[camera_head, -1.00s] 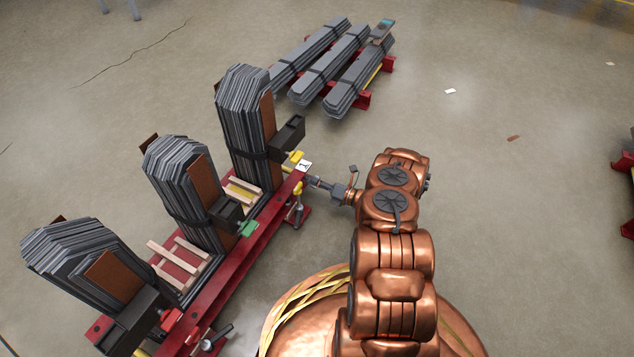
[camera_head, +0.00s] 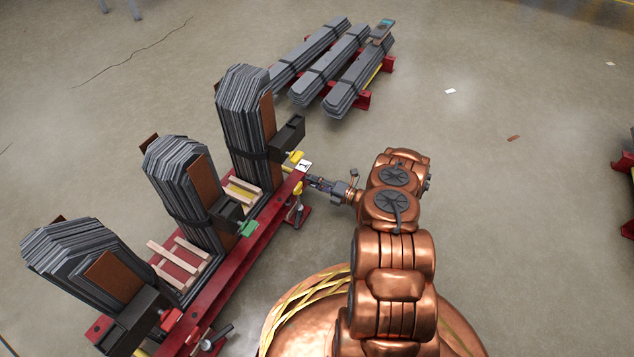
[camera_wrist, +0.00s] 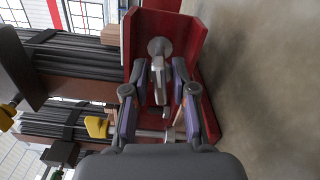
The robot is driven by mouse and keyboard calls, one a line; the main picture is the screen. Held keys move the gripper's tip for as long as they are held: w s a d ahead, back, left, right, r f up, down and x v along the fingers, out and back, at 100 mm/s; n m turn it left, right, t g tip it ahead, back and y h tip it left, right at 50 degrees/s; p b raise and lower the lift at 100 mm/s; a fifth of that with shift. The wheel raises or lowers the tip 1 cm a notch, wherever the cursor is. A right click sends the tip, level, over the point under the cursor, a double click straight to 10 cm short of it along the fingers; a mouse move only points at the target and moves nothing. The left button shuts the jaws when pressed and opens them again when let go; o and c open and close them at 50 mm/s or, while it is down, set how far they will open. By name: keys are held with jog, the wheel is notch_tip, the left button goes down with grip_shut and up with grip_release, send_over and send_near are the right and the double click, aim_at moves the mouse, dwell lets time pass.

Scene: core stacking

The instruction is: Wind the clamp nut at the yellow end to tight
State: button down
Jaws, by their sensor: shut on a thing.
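The clamp nut (camera_wrist: 158,78) is a grey part with a bar-like body in front of a round grey disc, at the end of the red beam (camera_wrist: 190,35) in the wrist view. My gripper (camera_wrist: 166,68) has its two fingers on either side of this bar and is shut on it. In the head view my gripper (camera_head: 314,181) is at the yellow end of the red base, beside a yellow clamp part (camera_head: 298,187). The nut itself is hidden there. How tight the nut is cannot be told.
Several grey lamination stacks (camera_head: 240,110) stand upright on the red base (camera_head: 262,230), to the left of my arm. A green block (camera_head: 247,228) marks the middle one. More stacks (camera_head: 330,65) lie on red supports at the back.

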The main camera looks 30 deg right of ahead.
jog(key=m, duration=0.5)
dwell(0.3)
jog(key=c, duration=0.9)
grip_release()
jog(key=shift+o, duration=0.2)
jog(key=v, duration=1.2)
jog(key=shift+c, duration=0.3)
